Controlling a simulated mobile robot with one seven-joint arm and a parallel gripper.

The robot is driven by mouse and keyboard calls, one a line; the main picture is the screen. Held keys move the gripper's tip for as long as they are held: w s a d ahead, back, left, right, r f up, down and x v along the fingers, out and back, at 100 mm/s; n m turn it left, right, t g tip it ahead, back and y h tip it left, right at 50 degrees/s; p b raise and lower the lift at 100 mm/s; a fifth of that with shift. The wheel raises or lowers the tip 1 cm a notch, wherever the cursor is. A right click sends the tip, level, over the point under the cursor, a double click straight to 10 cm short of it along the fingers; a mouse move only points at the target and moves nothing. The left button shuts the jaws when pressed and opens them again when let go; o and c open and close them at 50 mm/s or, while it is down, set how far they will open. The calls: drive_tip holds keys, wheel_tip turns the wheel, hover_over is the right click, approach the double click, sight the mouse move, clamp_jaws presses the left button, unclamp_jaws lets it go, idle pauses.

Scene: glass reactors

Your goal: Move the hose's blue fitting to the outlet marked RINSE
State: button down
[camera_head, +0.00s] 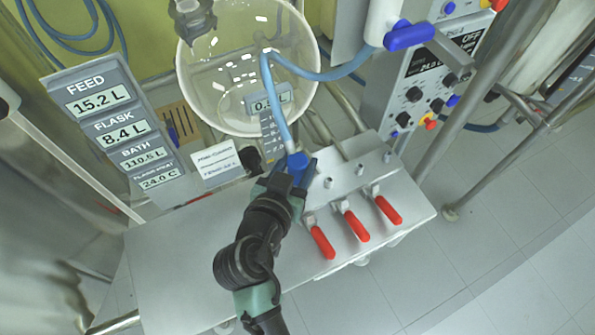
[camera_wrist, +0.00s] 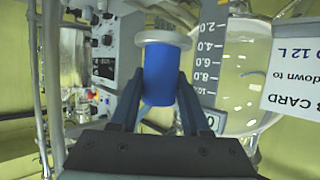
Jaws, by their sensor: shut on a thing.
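My gripper (camera_head: 290,172) is shut on the hose's blue fitting (camera_head: 297,162) at the back edge of the grey metal bench. In the wrist view the blue fitting (camera_wrist: 158,78), with a pale collar on top, sits between my two fingers (camera_wrist: 158,92). The blue hose (camera_head: 277,105) rises from the fitting, loops in front of the glass vessel and runs right toward a white post. Small metal outlets (camera_head: 358,170) stand in a row on the bench, right of my gripper. I cannot read a RINSE mark, and what is under the fitting is hidden.
Red lever handles (camera_head: 356,226) stick out in front of the outlets. A round glass vessel (camera_head: 225,70) is behind. A control box (camera_head: 420,85) stands at the right, a readout panel (camera_head: 122,125) at the left. The bench's left part (camera_head: 180,270) is bare.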

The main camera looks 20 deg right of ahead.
sight(297, 159)
drive_tip(key=r+p, duration=0.1)
drive_tip(key=p, duration=0.1)
drive_tip(key=shift+r+p, duration=0.2)
drive_tip(key=shift+p, duration=0.2)
drive_tip(key=f+p, duration=0.1)
drive_tip(key=p, duration=0.1)
drive_tip(key=shift+p, duration=0.35)
drive_tip(key=shift+r+p, duration=1.6)
drive_tip(key=shift+r, duration=0.15)
